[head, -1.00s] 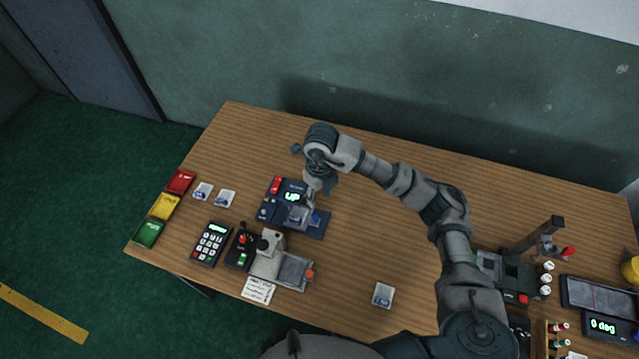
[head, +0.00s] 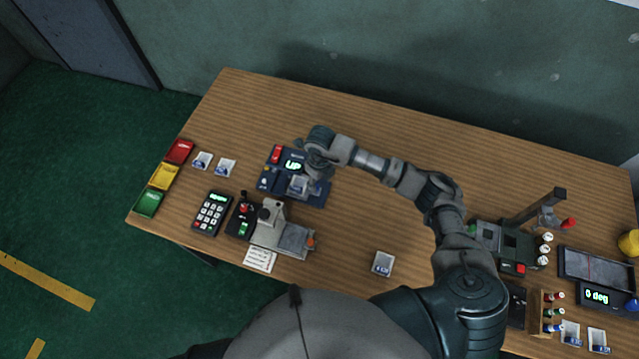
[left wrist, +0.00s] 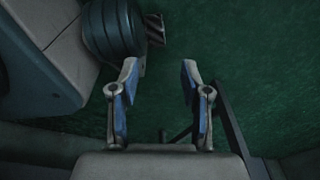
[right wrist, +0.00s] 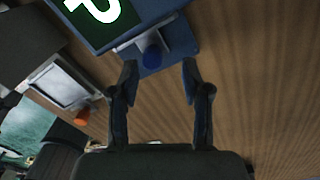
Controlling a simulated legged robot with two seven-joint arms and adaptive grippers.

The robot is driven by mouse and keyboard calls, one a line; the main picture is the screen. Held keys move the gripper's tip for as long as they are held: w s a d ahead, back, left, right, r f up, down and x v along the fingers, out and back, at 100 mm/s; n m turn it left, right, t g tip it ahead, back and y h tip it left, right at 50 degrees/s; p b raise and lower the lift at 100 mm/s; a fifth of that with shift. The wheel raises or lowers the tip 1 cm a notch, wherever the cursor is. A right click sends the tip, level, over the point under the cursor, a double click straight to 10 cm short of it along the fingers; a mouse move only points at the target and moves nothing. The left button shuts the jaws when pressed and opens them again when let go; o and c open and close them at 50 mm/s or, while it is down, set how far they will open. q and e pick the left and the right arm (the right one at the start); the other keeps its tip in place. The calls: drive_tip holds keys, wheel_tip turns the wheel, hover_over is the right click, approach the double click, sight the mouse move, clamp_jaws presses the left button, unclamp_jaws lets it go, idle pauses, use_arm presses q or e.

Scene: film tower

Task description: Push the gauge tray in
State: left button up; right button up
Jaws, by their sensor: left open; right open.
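The blue gauge (head: 293,166) stands at the left of the table, its lit display reading "UP". Its blue tray section (head: 316,197) lies at the front right, with a small pale piece (head: 298,185) at its left. My left gripper (left wrist: 159,72) is open and empty over the green floor.
A grey device with a flat plate (head: 295,238) and orange knob (head: 311,240) stands in front of the gauge. A keypad (head: 211,213) is to the left. The table's middle back is clear.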

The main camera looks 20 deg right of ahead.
sight(305, 187)
drive_tip(key=shift+a+f, duration=0.65)
drive_tip(key=shift+f, duration=0.25)
drive_tip(key=shift+a+f, duration=0.2)
drive_tip(key=shift+d, duration=0.45)
drive_tip(key=shift+c, duration=1.4)
drive_tip(key=shift+d, duration=0.25)
clamp_jaws()
drive_tip(key=shift+a, duration=0.15)
drive_tip(key=w+a+b, duration=0.1)
drive_tip(key=w+a, duration=0.1)
drive_tip(key=a, duration=0.1)
drive_tip(key=shift+a+f+b, duration=0.1)
drive_tip(key=shift+a+b, duration=0.15)
drive_tip(key=shift+b, duration=0.1)
drive_tip(key=shift+w, duration=0.1)
use_arm(q)
drive_tip(key=w, duration=0.1)
drive_tip(key=w+r, duration=0.2)
drive_tip(key=shift+w+d, duration=0.15)
drive_tip(key=shift+w, duration=0.2)
use_arm(e)
drive_tip(key=shift+d, duration=0.2)
drive_tip(key=shift+o, duration=1.4)
unclamp_jaws()
drive_tip(key=shift+a, duration=0.15)
use_arm(q)
drive_tip(key=shift+a+f, duration=0.1)
drive_tip(key=shift+a, duration=0.1)
use_arm(e)
drive_tip(key=shift+a, duration=0.15)
